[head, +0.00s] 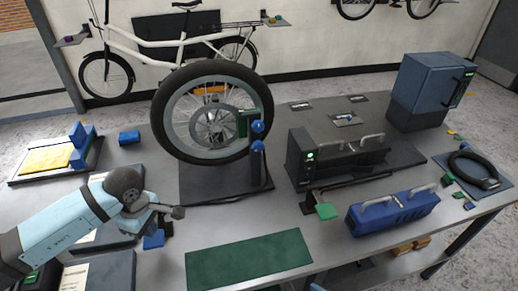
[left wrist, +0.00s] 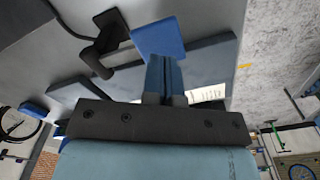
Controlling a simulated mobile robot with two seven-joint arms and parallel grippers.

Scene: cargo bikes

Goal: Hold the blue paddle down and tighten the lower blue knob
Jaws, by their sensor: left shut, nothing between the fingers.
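A flat blue paddle (head: 153,241) shows on the bench just below my left gripper (head: 151,226) in the head view. My left gripper is shut and empty. In the left wrist view its closed fingers (left wrist: 163,66) reach to the edge of the blue paddle (left wrist: 158,38); whether they touch it I cannot tell. The lower blue knob (head: 258,146) is on the upright beside the bicycle wheel, below an upper blue knob (head: 258,127). The left arm hides part of the paddle's surroundings. My right gripper is not in view.
A bicycle wheel (head: 163,113) stands on a dark base at mid-bench. A black handle (left wrist: 100,48) stands beside the paddle. A black device (head: 300,160) and a blue toolbox (head: 395,212) are to the right. A green mat (head: 249,260) lies clear at the front.

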